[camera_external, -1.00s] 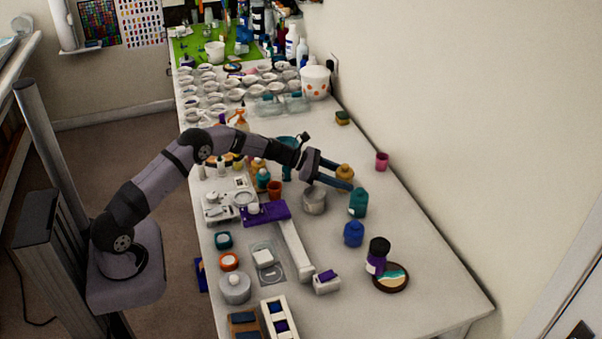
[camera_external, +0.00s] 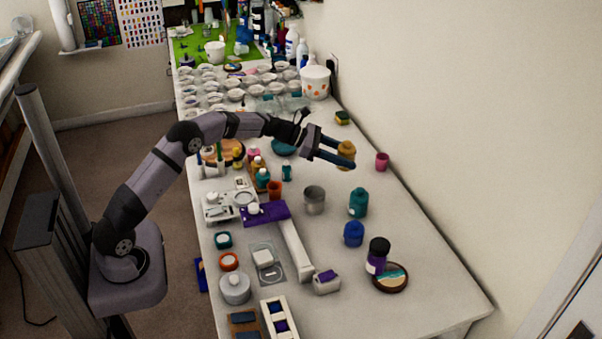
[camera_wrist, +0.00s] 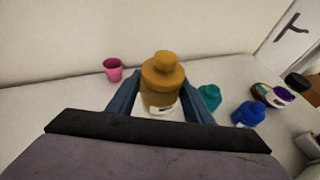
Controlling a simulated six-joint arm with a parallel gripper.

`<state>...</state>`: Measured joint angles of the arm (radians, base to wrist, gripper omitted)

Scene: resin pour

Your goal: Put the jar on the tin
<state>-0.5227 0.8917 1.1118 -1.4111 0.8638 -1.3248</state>
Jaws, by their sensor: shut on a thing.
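My gripper (camera_external: 340,156) is shut on a mustard-yellow jar (camera_external: 346,147) with a narrower round cap. In the wrist view the jar (camera_wrist: 162,78) stands upright between the two blue fingers, with part of a pale label showing low on its front. The jar appears to be held above the table. A silver-grey metal tin (camera_external: 314,203) stands on the table below and slightly left of the gripper in the external view. The tin is apart from the jar and is not visible in the wrist view.
A teal jar (camera_external: 358,203) and a blue jar (camera_external: 353,234) stand right of the tin. A pink cup (camera_external: 382,161) is near the wall. A dark-capped bottle (camera_external: 377,255) stands by a round coaster (camera_external: 391,279).

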